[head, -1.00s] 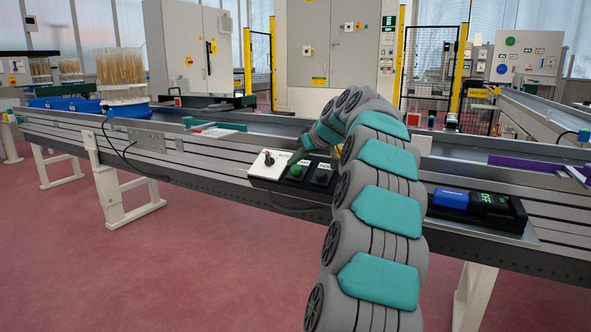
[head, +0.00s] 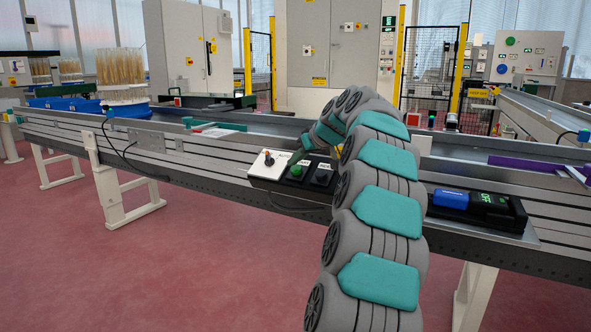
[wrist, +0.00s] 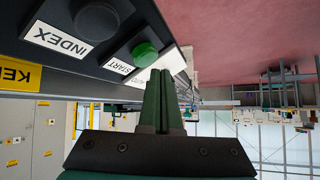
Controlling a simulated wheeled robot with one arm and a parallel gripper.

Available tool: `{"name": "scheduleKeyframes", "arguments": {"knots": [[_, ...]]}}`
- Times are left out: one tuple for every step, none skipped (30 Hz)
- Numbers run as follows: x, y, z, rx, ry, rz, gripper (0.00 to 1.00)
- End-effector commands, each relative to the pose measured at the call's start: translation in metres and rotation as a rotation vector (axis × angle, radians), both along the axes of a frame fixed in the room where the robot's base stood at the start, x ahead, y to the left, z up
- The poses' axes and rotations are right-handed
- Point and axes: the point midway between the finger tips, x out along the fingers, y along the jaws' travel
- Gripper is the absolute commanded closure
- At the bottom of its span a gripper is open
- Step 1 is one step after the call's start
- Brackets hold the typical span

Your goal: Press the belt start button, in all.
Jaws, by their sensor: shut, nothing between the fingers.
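The green start button (head: 297,171) sits on a black control box at the near edge of the belt frame, between a white switch panel and a black button. In the wrist view, which is upside down, the green button (wrist: 145,55) stands beside the START label (wrist: 118,66). My gripper (wrist: 163,76) is shut and empty, its green fingertips close to the button in the picture. Whether they touch it I cannot tell.
The white switch panel (head: 268,163) and the black INDEX button (head: 322,178) flank the green button closely. A blue block (head: 450,199) with a black display unit (head: 490,204) lies on the belt frame, right of my arm. The red floor in front is clear.

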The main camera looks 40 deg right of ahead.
Motion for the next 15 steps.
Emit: {"name": "scheduleKeyframes", "arguments": {"knots": [[0.0000, 0.0000, 0.0001, 0.000, 0.000, 0.000, 1.00], [-0.0001, 0.0000, 0.0001, 0.000, 0.000, 0.000, 1.00], [0.0000, 0.0000, 0.0000, 0.000, 0.000, 0.000, 1.00], [0.0000, 0.0000, 0.0000, 0.000, 0.000, 0.000, 1.00], [0.0000, 0.0000, 0.0000, 0.000, 0.000, 0.000, 1.00], [0.0000, 0.0000, 0.0000, 0.000, 0.000, 0.000, 1.00], [0.0000, 0.0000, 0.0000, 0.000, 0.000, 0.000, 1.00], [-0.0001, 0.0000, 0.0001, 0.000, 0.000, 0.000, 1.00], [0.0000, 0.0000, 0.0000, 0.000, 0.000, 0.000, 1.00], [0.0001, -0.0001, -0.0002, 0.000, 0.000, 0.000, 1.00], [0.0001, -0.0002, -0.0005, 0.000, 0.000, 0.000, 1.00], [0.0003, -0.0003, -0.0012, 0.000, 0.000, 0.000, 1.00], [0.0004, -0.0007, -0.0019, 0.000, 0.000, 0.000, 1.00], [0.0006, -0.0010, -0.0029, 0.000, 0.000, 0.000, 1.00], [0.0009, -0.0017, -0.0043, 0.000, 0.000, 0.000, 1.00]]}}
